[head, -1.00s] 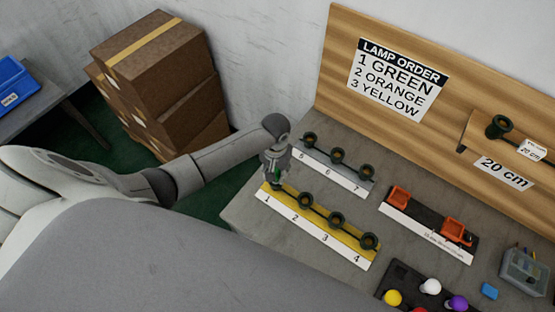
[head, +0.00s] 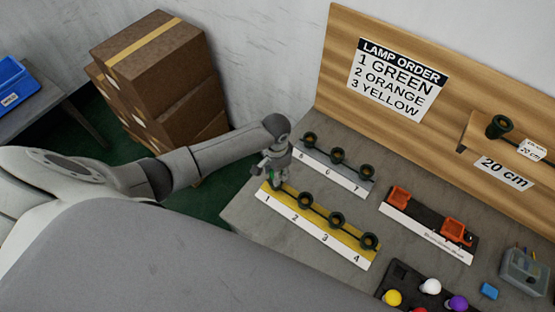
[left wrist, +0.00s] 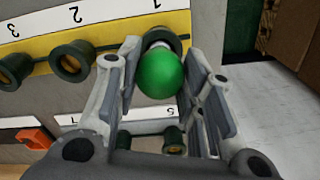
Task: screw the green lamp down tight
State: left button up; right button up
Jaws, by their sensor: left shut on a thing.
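The green lamp (left wrist: 160,74) sits in the socket numbered 1 on the yellow strip (head: 317,227), its pale base at the socket mouth in the left wrist view. My left gripper (head: 273,184) is over socket 1, pointing down, with its fingers on both sides of the lamp, shut on it. In the head view the gripper mostly hides the lamp. How far the base is threaded in cannot be told. The other sockets on the yellow strip, 2 (head: 306,198), 3 (head: 336,219) and 4 (head: 368,241), are empty. My right gripper is not in view.
A grey strip with sockets 5 to 7 (head: 337,156) lies just behind. A dark tray (head: 402,272) holds yellow, white and purple lamps at the front. The lamp order sign (head: 397,80) reads green, orange, yellow.

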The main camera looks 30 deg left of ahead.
pick_arm(q)
jog(key=shift+m, duration=1.2)
jog(key=m, duration=0.4)
jog(key=shift+m, duration=0.3)
jog(key=o, duration=1)
jog(key=shift+c, duration=0.2)
jog(key=shift+f, duration=0.1)
